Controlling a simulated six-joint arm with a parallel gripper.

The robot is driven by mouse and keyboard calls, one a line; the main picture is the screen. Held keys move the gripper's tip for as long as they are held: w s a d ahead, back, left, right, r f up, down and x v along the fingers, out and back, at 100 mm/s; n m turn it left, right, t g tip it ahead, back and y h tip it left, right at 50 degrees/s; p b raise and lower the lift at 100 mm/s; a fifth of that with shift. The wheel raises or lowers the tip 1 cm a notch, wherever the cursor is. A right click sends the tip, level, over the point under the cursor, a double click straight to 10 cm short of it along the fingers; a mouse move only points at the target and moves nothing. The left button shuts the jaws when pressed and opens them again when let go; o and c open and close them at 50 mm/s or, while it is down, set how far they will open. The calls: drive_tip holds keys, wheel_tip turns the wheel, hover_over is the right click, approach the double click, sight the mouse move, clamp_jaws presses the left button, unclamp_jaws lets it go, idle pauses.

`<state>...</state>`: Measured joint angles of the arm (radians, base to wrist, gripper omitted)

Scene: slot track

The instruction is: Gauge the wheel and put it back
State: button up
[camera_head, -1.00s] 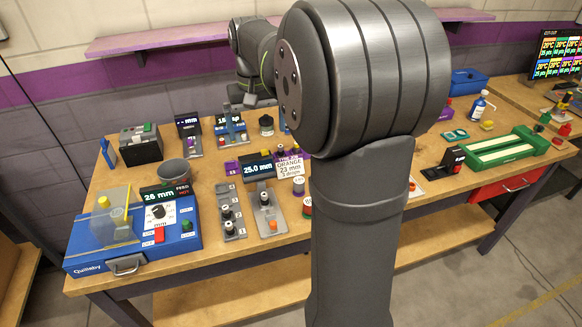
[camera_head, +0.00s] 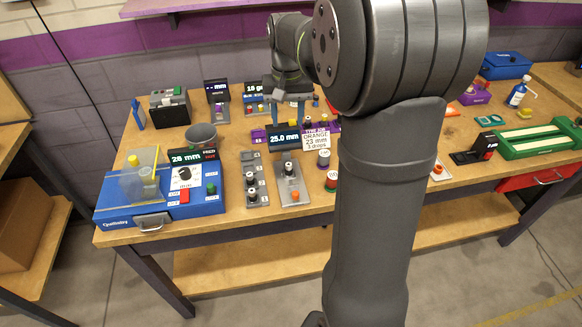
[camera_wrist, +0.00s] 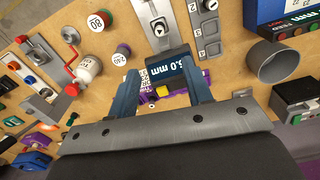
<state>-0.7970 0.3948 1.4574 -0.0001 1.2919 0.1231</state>
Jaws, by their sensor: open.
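A small dark wheel-like piece with a pale top (camera_head: 288,169) stands on a grey plate (camera_head: 293,193) in front of a display (camera_head: 284,140) reading 25.0 mm. In the wrist view that piece (camera_wrist: 160,27) shows near the top. Similar dark pieces (camera_head: 252,196) stand in a grey numbered slot strip (camera_head: 254,172) to the left; I cannot tell which one is the task's wheel. My gripper (camera_head: 288,121) is open and empty, with its blue fingers above and behind the display. In the wrist view the display (camera_wrist: 170,76) shows between the fingertips (camera_wrist: 160,70).
A blue box (camera_head: 200,205) with a 26 mm screen and a grey cup (camera_head: 201,136) are left. Labelled jars (camera_head: 323,158) stand close on the right.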

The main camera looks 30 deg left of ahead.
hover_over(289, 164)
drive_tip(key=f, duration=1.2)
drive_tip(key=shift+s+f, duration=0.1)
drive_tip(key=shift+s, duration=0.15)
drive_tip(key=shift+w+f, duration=0.2)
drive_tip(key=shift+f, duration=2.85)
drive_tip(key=shift+c, duration=0.5)
clamp_jaws()
